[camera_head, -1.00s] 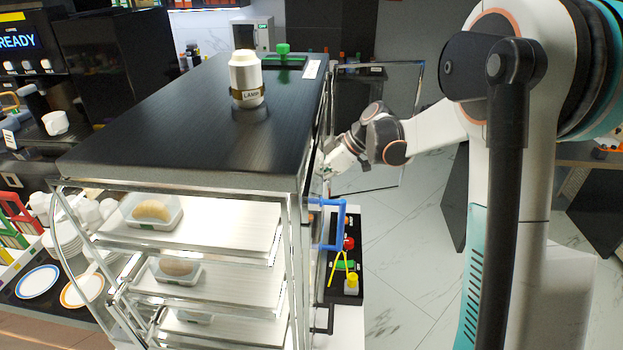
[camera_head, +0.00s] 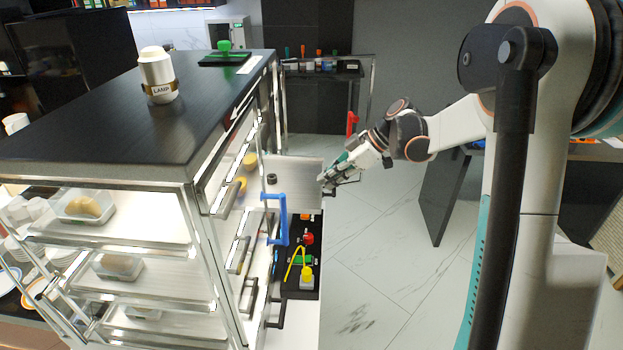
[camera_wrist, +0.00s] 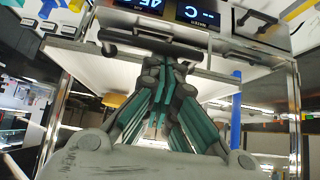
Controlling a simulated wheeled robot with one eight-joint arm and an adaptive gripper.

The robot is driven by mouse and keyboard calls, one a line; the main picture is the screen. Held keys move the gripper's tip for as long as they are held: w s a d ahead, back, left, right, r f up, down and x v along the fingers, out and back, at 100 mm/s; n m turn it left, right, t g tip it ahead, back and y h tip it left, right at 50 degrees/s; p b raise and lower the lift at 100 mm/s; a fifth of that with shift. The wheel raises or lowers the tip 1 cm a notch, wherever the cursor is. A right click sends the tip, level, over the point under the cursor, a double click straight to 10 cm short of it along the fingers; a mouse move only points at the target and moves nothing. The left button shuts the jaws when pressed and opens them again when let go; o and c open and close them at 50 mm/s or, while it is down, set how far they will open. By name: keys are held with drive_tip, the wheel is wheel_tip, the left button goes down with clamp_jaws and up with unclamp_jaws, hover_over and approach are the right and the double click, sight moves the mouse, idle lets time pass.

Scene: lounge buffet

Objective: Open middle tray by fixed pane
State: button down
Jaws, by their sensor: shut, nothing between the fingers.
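The cabinet (camera_head: 110,128) has a dark top and glazed, metal-framed sides. On its right face a pale tray (camera_head: 300,172) sticks out near the far end. I cannot tell surely which level it is. My gripper (camera_head: 328,181) is at this tray's outer end, with its fingers shut and nothing between them. In the wrist view my gripper (camera_wrist: 158,125) points at a dark bar handle (camera_wrist: 165,45) below a panel with displays (camera_wrist: 190,12); whether they touch is unclear. A blue handle (camera_head: 278,220) stands upright on the cabinet side, nearer than the tray.
A lamp bottle (camera_head: 158,75) stands on top. Open marble floor (camera_head: 375,260) lies to the right.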

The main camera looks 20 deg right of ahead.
drive_tip(key=s+d, duration=0.2)
drive_tip(key=d, duration=0.4)
drive_tip(key=shift+s, duration=0.25)
drive_tip(key=shift+r, duration=0.1)
